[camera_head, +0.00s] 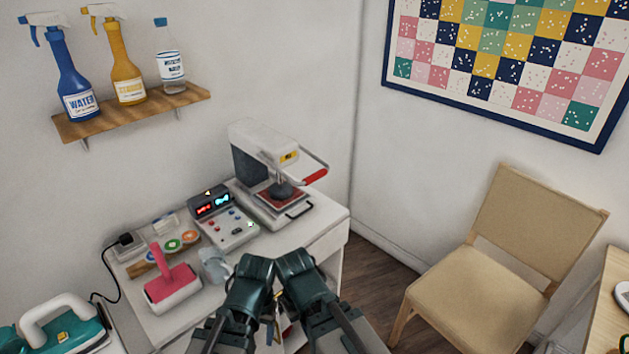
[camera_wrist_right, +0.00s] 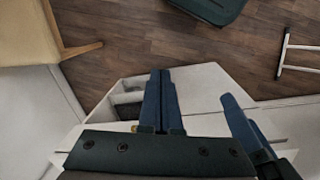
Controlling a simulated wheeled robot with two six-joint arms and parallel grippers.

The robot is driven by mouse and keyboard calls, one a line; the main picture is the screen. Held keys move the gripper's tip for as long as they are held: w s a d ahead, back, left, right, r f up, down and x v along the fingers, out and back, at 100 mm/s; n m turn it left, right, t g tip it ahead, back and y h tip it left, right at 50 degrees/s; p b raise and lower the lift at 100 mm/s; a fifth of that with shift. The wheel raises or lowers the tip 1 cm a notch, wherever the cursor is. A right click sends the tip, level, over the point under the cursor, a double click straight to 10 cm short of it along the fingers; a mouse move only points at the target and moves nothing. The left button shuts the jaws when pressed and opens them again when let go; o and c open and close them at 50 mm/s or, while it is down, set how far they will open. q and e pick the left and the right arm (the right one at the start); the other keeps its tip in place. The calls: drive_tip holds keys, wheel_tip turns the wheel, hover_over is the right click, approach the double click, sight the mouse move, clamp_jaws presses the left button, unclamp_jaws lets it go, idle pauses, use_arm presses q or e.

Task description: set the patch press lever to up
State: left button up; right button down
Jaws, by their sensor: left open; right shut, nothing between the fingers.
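The patch press (camera_head: 262,150) is a white machine at the back right of the cabinet top. Its lever, a metal arm with a red grip (camera_head: 315,177), sticks out on the right side at about the height of the press head. A dark stem hangs over a reddish plate below; I cannot tell whether they touch. My left gripper (camera_head: 277,318) is low in front of the cabinet, partly hidden by my arms, open and away from the lever. One of its blue fingers shows in the right wrist view (camera_wrist_right: 238,117). My right gripper (camera_wrist_right: 161,74) is shut and empty, pointing down.
A control box (camera_head: 225,218) stands left of the press. A teal iron (camera_head: 62,330) is at lower left. A chair (camera_head: 490,265) stands right, with open floor between.

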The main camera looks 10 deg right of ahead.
drive_tip(key=c, duration=1.4)
unclamp_jaws()
drive_tip(key=o, duration=0.7)
drive_tip(key=w+a+m+t+y, duration=0.2)
drive_tip(key=w+a+y, duration=0.1)
drive_tip(key=w, duration=0.4)
drive_tip(key=shift+a+r+y, duration=0.15)
drive_tip(key=shift+r+y, duration=0.15)
drive_tip(key=shift+r, duration=0.05)
drive_tip(key=shift+o, duration=0.2)
drive_tip(key=w+r+m+t+y, duration=0.3)
drive_tip(key=w+r+m+t, duration=0.1)
drive_tip(key=w, duration=0.5)
drive_tip(key=shift+a+r+m+t, duration=0.25)
drive_tip(key=shift+r+m+t, duration=0.05)
drive_tip(key=shift+r, duration=0.1)
drive_tip(key=w+d+r+m+t+h, duration=0.2)
drive_tip(key=w+d+r+m+t, duration=0.7)
drive_tip(key=w+d+r+m, duration=0.4)
drive_tip(key=w+a+f+n+b, duration=0.1)
drive_tip(key=w+a+f+b, duration=0.1)
drive_tip(key=w, duration=1)
drive_tip(key=shift+a+f, duration=0.2)
drive_tip(key=shift+f, duration=0.2)
clamp_jaws()
